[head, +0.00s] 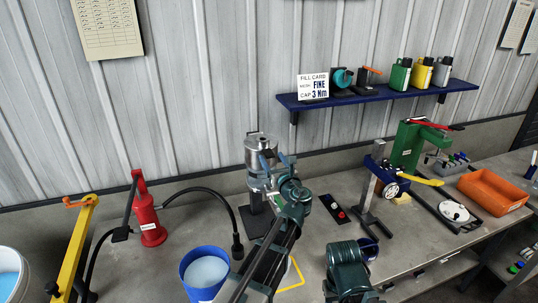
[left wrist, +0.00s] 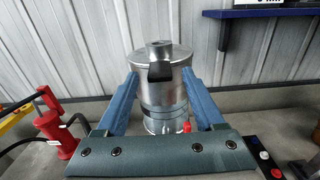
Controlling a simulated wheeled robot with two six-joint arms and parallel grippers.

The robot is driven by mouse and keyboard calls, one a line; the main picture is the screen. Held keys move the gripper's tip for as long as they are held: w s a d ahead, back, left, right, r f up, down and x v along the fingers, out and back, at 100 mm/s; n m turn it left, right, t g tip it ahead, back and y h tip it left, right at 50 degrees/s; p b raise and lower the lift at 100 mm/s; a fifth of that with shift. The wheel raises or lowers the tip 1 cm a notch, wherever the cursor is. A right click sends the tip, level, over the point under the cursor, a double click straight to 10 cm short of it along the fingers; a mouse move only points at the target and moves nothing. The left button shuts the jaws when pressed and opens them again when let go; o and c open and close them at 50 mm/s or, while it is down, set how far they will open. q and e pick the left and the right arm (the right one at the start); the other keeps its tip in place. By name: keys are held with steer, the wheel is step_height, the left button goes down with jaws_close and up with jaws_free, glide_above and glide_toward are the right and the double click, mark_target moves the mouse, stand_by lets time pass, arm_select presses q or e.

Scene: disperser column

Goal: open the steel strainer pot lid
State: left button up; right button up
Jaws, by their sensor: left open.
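The steel strainer pot (head: 257,180) stands upright on a dark stand against the back of the bench. In the left wrist view the pot (left wrist: 158,94) fills the middle. Its round lid (left wrist: 150,56) sits on top, with a dark block or tab at the front of the lid. A red knob shows low on the pot's front. My left gripper (head: 275,158) is open in front of the pot, and its blue fingers (left wrist: 163,82) show on either side of the pot body, empty. Whether they touch it I cannot tell. Part of my right arm shows at the bottom, its gripper out of view.
A red pump (head: 148,215) with a black hose stands left of the pot, beside a yellow lever. A blue bucket (head: 203,275) is in front.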

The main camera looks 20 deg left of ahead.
mark_target(263, 143)
arm_select(q)
steer(key=shift+x, duration=1.9)
jaws_close()
